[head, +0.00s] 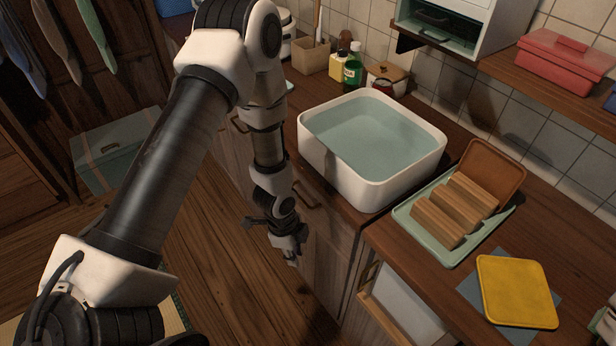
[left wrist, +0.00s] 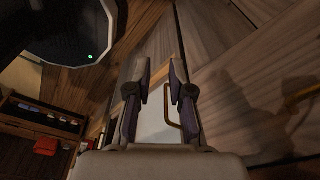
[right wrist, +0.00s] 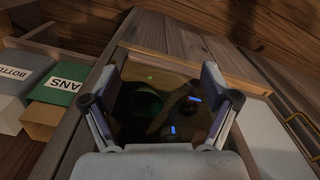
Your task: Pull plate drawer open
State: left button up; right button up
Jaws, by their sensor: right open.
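A pale panel with a wooden edge (head: 402,302) is set in the counter front below the tray. It looks like a drawer front, but no label shows that it is the plate drawer. In the left wrist view, a pale panel (left wrist: 158,118) with a brass handle (left wrist: 172,111) shows beyond the fingers. My left gripper (head: 288,250) hangs in front of the cabinets, left of the panel. Its fingers (left wrist: 162,72) are apart, and I see nothing held. My right gripper (right wrist: 168,78) is wide open and empty, facing a dark glossy panel (right wrist: 160,105).
A white basin of water (head: 372,140) and a green tray (head: 440,240) with wooden blocks stand on the counter. A yellow board (head: 515,290) lies at right. Bins labelled CANS (right wrist: 68,82) and BOTTLE (right wrist: 22,75) stand left in the right wrist view.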

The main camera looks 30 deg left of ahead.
aim_at(303, 201)
pick_arm(q)
jog(key=w+a+r+m+t+y+p, duration=0.1)
jog(key=w+a+r+m, duration=0.25)
jog(key=w+r, duration=0.25)
jog(key=w+a+r+m+t+p, duration=0.1)
jog(key=w+a+r+m, duration=0.25)
jog(key=w+r, duration=0.25)
jog(key=shift+m, duration=0.3)
jog(key=x, duration=0.2)
jog(key=b+x, duration=0.1)
jog(key=x, duration=0.2)
jog(key=b+x, duration=0.1)
jog(key=x, duration=0.2)
jog(key=shift+s+d+f, duration=0.15)
jog(key=shift+s+d, duration=0.1)
jog(key=shift+s, duration=0.05)
pick_arm(e)
jog(key=shift+w+a+r, duration=0.25)
jog(key=shift+w+a, duration=0.05)
jog(key=shift+w, duration=0.1)
pick_arm(q)
grip_shut()
